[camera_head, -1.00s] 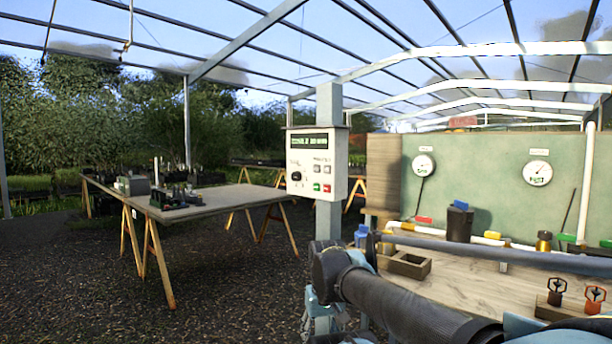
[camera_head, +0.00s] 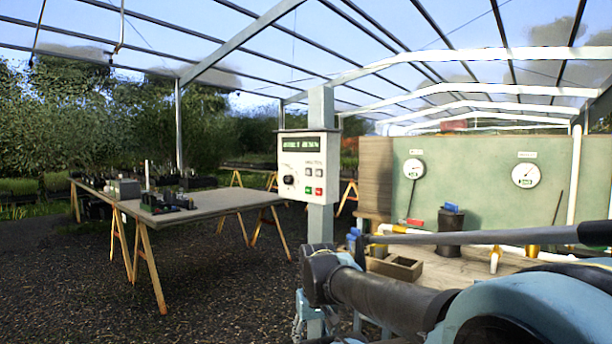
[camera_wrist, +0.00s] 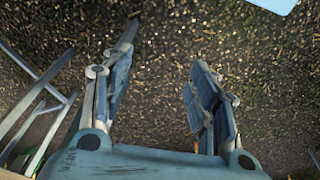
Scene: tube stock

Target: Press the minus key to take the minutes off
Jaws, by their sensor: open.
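A pale control box (camera_head: 306,168) is fixed to a grey post in the head view. It has a dark display with lit green text, too small to read, a black knob at left, two grey keys (camera_head: 314,172) at right and a green and a red key below them. I cannot tell which key is the minus key. My gripper (camera_wrist: 160,70) is open and empty in the wrist view, with gravel ground beneath it. The control box cannot be made out in the wrist view. In the head view my arm is low in front of the post.
A trestle table (camera_head: 215,202) with pots and trays stands at the left. At the right, a wooden bench holds an open wooden box (camera_head: 395,267) and a dark canister (camera_head: 450,220) before a green board with two gauges. Gravel floor lies clear at the front left.

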